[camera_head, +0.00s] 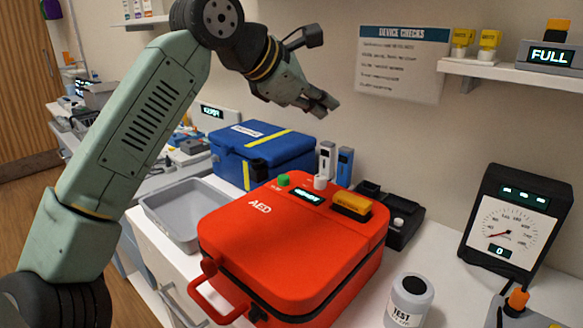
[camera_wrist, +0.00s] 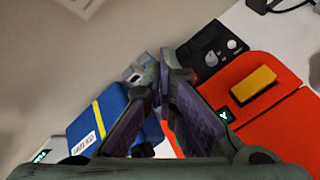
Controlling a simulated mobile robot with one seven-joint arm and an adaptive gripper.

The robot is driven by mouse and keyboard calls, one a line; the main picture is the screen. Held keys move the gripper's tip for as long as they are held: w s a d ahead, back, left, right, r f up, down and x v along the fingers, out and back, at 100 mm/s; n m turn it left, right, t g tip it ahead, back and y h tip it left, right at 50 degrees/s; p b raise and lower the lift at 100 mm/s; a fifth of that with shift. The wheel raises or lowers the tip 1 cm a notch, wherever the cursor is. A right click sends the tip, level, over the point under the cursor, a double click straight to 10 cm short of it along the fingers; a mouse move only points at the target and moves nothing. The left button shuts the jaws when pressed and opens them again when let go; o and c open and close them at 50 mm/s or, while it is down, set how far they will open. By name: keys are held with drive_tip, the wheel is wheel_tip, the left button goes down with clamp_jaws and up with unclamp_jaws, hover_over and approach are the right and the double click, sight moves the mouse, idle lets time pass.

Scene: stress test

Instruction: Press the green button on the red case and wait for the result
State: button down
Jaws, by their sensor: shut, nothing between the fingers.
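The red case (camera_head: 270,240), marked AED, lies closed on the white counter in the head view, its handle toward the front left. The green button (camera_head: 284,180) is on its top near the back left edge, beside a small lit display (camera_head: 308,196) whose text I cannot read. My gripper (camera_head: 328,106) is shut and empty, in the air above and behind the case, clear of the button. In the wrist view my gripper (camera_wrist: 163,82) points down between the blue box and the red case (camera_wrist: 285,125); I cannot make out the green button there.
A blue box (camera_head: 240,160) with a yellow strap and a grey tray (camera_head: 165,225) stand left of the case. A black device (camera_head: 405,232) is behind it. A TEST jar (camera_head: 408,300) and a dial meter (camera_head: 508,230) stand right. A shelf (camera_head: 500,72) juts from the wall.

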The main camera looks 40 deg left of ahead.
sight(286, 178)
drive_tip(key=s+a+f+n+g+y, duration=0.1)
drive_tip(key=s+a+f+y, duration=0.1)
drive_tip(key=a, duration=0.4)
drive_tip(key=shift+a+f+g+y, duration=0.2)
drive_tip(key=shift+f+g+y, duration=0.1)
drive_tip(key=shift+f+g, duration=0.1)
wheel_tip(286, 178, down, 9)
drive_tip(key=b, duration=0.7)
drive_tip(key=shift+w+r, duration=0.1)
idle(0.8)
drive_tip(key=shift+f+b, duration=0.4)
drive_tip(key=shift+f+b, duration=0.35)
drive_tip(key=shift+f, duration=0.15)
idle(0.5)
drive_tip(key=shift+r, duration=0.15)
drive_tip(key=shift+r+p, duration=0.75)
drive_tip(key=shift+r, duration=0.05)
